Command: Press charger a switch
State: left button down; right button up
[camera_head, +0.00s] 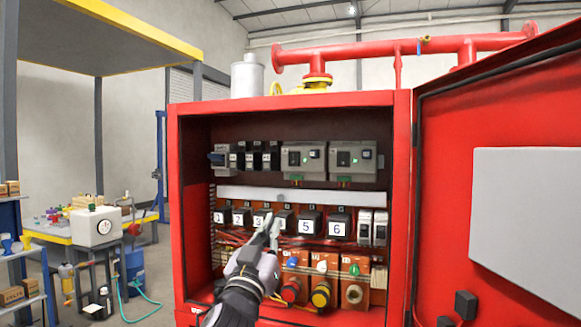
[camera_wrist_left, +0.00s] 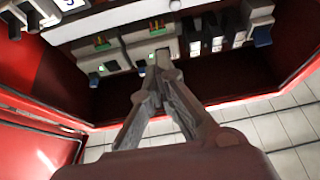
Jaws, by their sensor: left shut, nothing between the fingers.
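Two grey charger modules with dark switch faces and small green lights sit on the upper rail of the red cabinet in the head view: a left one (camera_head: 303,160) and a right one (camera_head: 353,160). I cannot read which is charger a. My left gripper (camera_head: 270,222) is shut and empty, in front of the numbered row below and left of the chargers. In the wrist view, its fingertips (camera_wrist_left: 163,60) meet and overlap the edge of one charger (camera_wrist_left: 150,45); contact cannot be told. The other charger (camera_wrist_left: 97,58) is beside it. My right gripper is not in view.
The open red door (camera_head: 498,180) bounds the cabinet on the right. Numbered black modules (camera_head: 337,226) fill the middle row, with coloured sockets (camera_head: 322,290) below. A pale duct (camera_head: 300,195) runs between the rows. Small breakers (camera_head: 252,158) stand left of the chargers.

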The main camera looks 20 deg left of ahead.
pick_arm(q)
notch_tip(320, 180, up, 7)
jog(key=s+t, duration=0.1)
jog(key=shift+s+m+t+h, duration=0.15)
jog(key=shift+m+t+h, duration=0.15)
jog(key=shift+h, duration=0.1)
jog(key=shift+d, duration=0.1)
jog(key=p, duration=0.4)
send_near(296, 153)
notch_tip(296, 153, up, 4)
jog(key=shift+w+d+f, duration=0.1)
jog(key=shift+w+f, duration=0.2)
jog(key=shift+w, duration=0.65)
jog(key=shift+w+f, duration=0.3)
jog(key=shift+w, duration=0.65)
